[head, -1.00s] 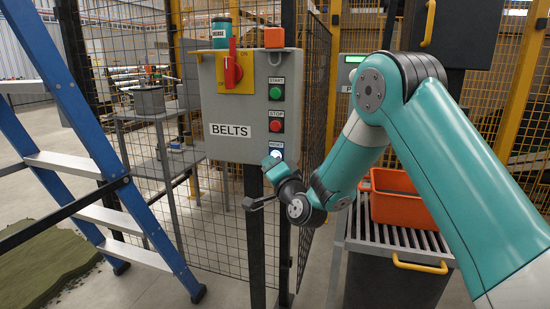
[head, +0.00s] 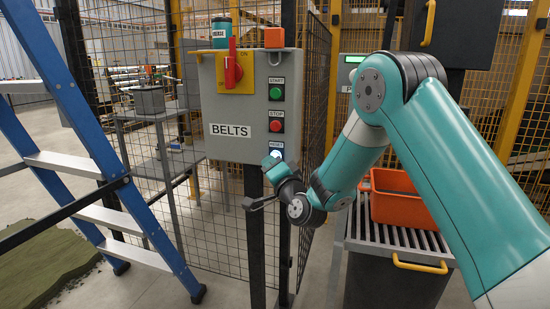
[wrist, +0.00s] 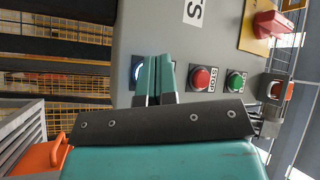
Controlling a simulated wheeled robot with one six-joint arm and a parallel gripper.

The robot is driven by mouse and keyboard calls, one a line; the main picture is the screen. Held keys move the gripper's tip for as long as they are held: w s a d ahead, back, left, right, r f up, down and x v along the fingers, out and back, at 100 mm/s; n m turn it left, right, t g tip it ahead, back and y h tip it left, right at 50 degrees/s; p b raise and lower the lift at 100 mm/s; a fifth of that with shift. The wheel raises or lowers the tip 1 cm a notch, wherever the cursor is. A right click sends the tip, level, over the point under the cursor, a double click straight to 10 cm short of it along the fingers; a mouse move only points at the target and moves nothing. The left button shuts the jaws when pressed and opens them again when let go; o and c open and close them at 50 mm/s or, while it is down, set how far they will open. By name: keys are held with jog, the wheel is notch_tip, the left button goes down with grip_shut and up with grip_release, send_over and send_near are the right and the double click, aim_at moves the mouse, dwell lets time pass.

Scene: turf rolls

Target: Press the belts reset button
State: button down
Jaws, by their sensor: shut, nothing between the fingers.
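The grey control box (head: 222,137) marked BELTS stands on a dark post. Its reset button (head: 277,154) is white-blue and sits lowest in the column, below the red stop button (head: 276,126) and green start button (head: 275,92). My gripper (head: 268,160) is shut and empty, with its tips at the reset button's lower left. In the wrist view the teal fingers (wrist: 157,62) lie together over the reset button (wrist: 137,70), hiding most of it and its label. I cannot tell whether the tips touch it.
A blue ladder (head: 75,130) stands left; an orange bin (head: 392,205) sits right. Mesh fence is behind.

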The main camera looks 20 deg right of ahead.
dwell(0.3)
jog(key=shift+w+d, duration=0.3)
jog(key=shift+w+d, duration=0.25)
jog(key=shift+w, duration=0.1)
dwell(0.7)
dwell(0.4)
jog(key=shift+s+a, duration=0.5)
jog(key=shift+s, duration=0.15)
jog(key=shift+s+a+p, duration=0.4)
jog(key=shift+s+a, duration=0.35)
jog(key=shift+s, duration=0.3)
jog(key=shift+s+a+p, duration=0.4)
jog(key=shift+s+a, duration=0.35)
jog(key=shift+s, duration=0.25)
